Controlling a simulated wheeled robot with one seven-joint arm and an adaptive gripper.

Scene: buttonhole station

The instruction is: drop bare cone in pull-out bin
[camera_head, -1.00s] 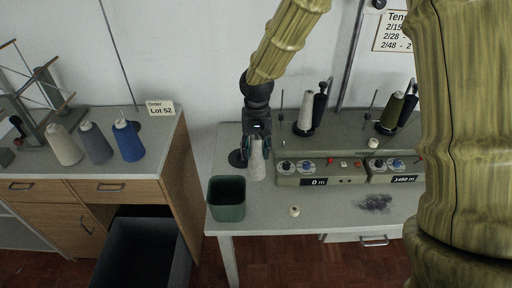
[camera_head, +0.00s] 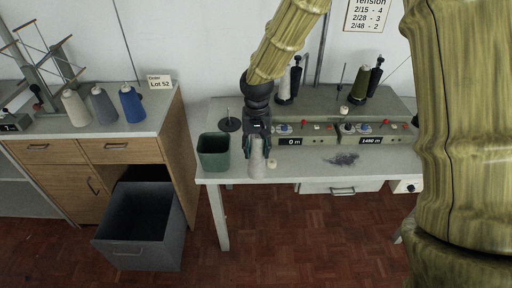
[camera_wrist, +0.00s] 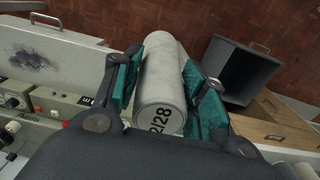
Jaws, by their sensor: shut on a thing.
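My gripper (camera_head: 258,146) is shut on a pale grey cone (camera_head: 257,166), which points downward near the front edge of the winding table. In the wrist view the same cone (camera_wrist: 163,85) lies between my gripper's teal pads (camera_wrist: 160,85), with a 2/28 label on its near end. The cone looks bare, with no coloured yarn on it. The pull-out bin (camera_head: 126,247) is a dark grey open box, pulled out under the wooden cabinet at lower left, away from the cone. It also shows at the upper right of the wrist view (camera_wrist: 247,89). Its interior looks empty.
A green bin (camera_head: 214,163) stands on the table (camera_head: 307,168) just left of my gripper. The cabinet (camera_head: 180,147) holds white, grey and blue cones on top. Winders with several cones stand at the table's back. The red floor between cabinet and table is clear.

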